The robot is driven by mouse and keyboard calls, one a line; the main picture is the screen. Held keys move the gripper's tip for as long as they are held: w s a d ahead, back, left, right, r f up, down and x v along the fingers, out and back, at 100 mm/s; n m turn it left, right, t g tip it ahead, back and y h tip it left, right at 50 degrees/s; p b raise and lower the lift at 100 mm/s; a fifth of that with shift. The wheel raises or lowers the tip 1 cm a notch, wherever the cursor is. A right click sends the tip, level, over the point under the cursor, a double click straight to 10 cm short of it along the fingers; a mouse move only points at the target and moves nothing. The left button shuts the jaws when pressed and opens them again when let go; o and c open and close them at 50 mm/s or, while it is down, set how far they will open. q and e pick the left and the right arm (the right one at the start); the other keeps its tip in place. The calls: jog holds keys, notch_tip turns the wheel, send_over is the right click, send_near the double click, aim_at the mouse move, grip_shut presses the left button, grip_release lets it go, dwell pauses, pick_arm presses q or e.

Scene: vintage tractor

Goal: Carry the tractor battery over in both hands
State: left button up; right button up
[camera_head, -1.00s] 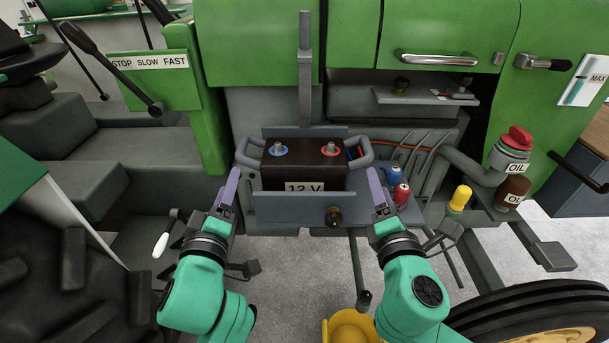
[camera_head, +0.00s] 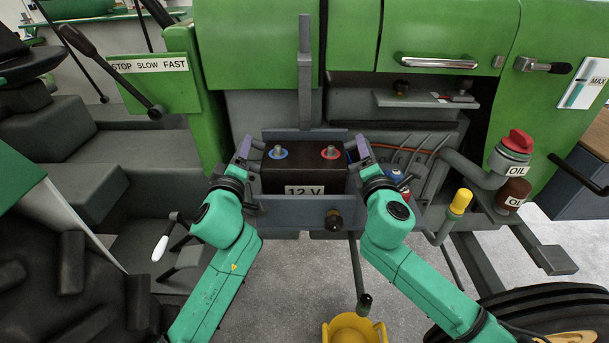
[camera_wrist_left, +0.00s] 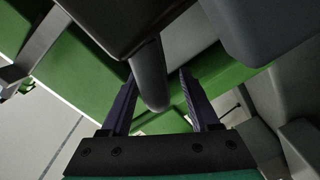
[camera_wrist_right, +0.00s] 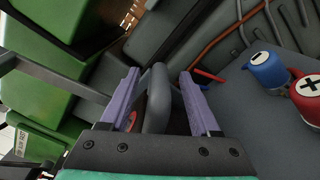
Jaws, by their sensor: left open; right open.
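The tractor battery (camera_head: 304,176) is a dark brown box labelled 12 V with a blue-ringed and a red-ringed terminal on top. It sits upright in a grey-blue tray (camera_head: 290,212) on the tractor's side. My left gripper (camera_head: 243,150) is at the battery's left handle; in the left wrist view the grey handle (camera_wrist_left: 150,80) lies between its open fingers. My right gripper (camera_head: 363,150) is at the right handle; in the right wrist view that handle (camera_wrist_right: 158,100) stands between its open fingers. In the head view the grippers hide much of both handles.
Blue and red capped parts (camera_wrist_right: 268,70) lie close to my right gripper.

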pick_arm(q)
jog(key=shift+w, duration=0.4)
pick_arm(e)
jog(key=shift+w, duration=0.4)
pick_arm(q)
jog(key=c, duration=0.9)
pick_arm(e)
jog(key=c, duration=0.9)
pick_arm(q)
grip_shut()
pick_arm(e)
grip_shut()
pick_arm(q)
jog(key=shift+f, duration=0.1)
